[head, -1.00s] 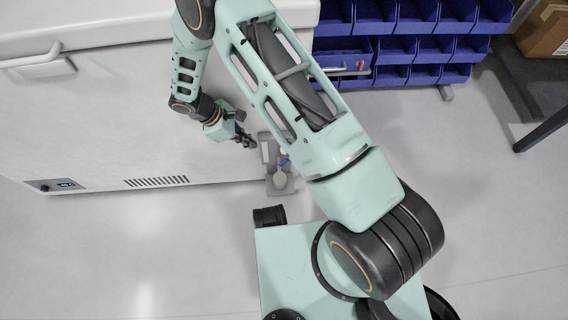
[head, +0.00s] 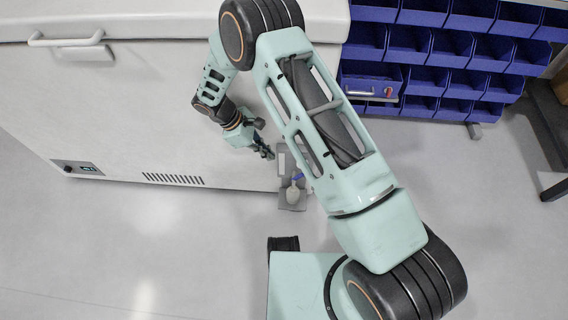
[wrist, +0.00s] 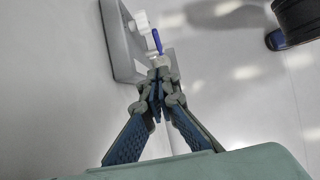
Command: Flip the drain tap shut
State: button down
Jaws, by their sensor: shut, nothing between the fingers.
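The drain tap's blue lever (wrist: 157,41) stands up just beyond my fingertips in the wrist view. It also shows as a small blue spot in the head view (head: 298,177). The tap sits on a grey fixture (wrist: 122,50) with a white round fitting (wrist: 140,20) beside the lever; this fixture is at the freezer's lower right corner in the head view (head: 291,206). My gripper (wrist: 160,76) is shut and empty. Its tips overlap the tap's pale body in the picture; I cannot tell whether they touch. In the head view my gripper (head: 269,154) is left of and above the lever.
A white chest freezer (head: 120,120) fills the left. My arm crosses the middle of the head view. The floor (head: 150,250) in front of the freezer is clear.

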aim_at(299, 175)
jog(key=b+x, duration=0.1)
jog(key=x, duration=0.3)
jog(key=b+x, duration=0.1)
jog(key=x, duration=0.3)
jog(key=d+b+x, duration=0.1)
jog(key=x, duration=0.3)
jog(key=shift+d+r, duration=0.15)
jog(key=shift+r, duration=0.15)
jog(key=shift+s+d+f, duration=0.1)
jog(key=shift+d+f, duration=0.15)
jog(key=shift+d, duration=0.25)
jog(key=shift+d, duration=0.4)
jog(key=shift+a+b, duration=0.15)
jog(key=shift+b, duration=0.2)
jog(key=shift+a+f+b, duration=0.1)
jog(key=shift+a+b, duration=0.25)
jog(key=shift+a, duration=0.3)
